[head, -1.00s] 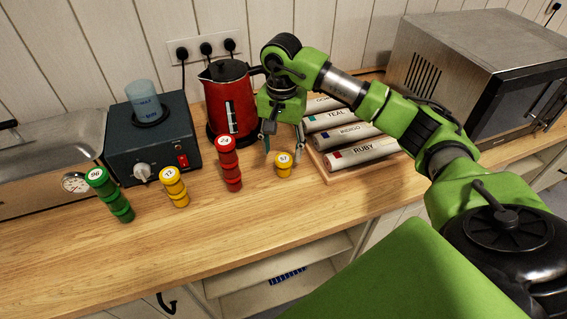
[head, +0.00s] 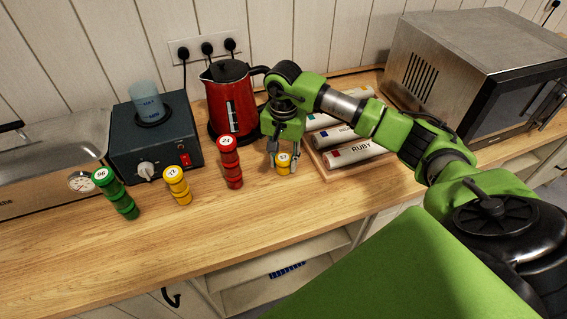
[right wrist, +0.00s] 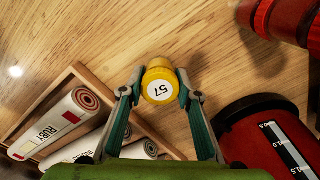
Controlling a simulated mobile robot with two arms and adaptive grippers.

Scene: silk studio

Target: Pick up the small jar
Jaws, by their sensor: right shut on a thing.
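The small jar (head: 283,160) is yellow with a white round label reading 57. It stands on the counter right of the red stack. My right gripper (head: 284,167) comes down over it, with a finger on each side. In the right wrist view the jar (right wrist: 160,84) sits between the fingertips (right wrist: 158,88), which are shut on it. Its lower part is partly hidden by the fingers in the head view. My left gripper is not in view.
The red stack (head: 230,165) marked 24 stands close on the left. A yellow stack (head: 178,187) and a green stack (head: 118,197) stand farther left. The red kettle (head: 230,103) is behind. A wooden tray (head: 318,166) of labelled rolls is close on the right. The front counter is clear.

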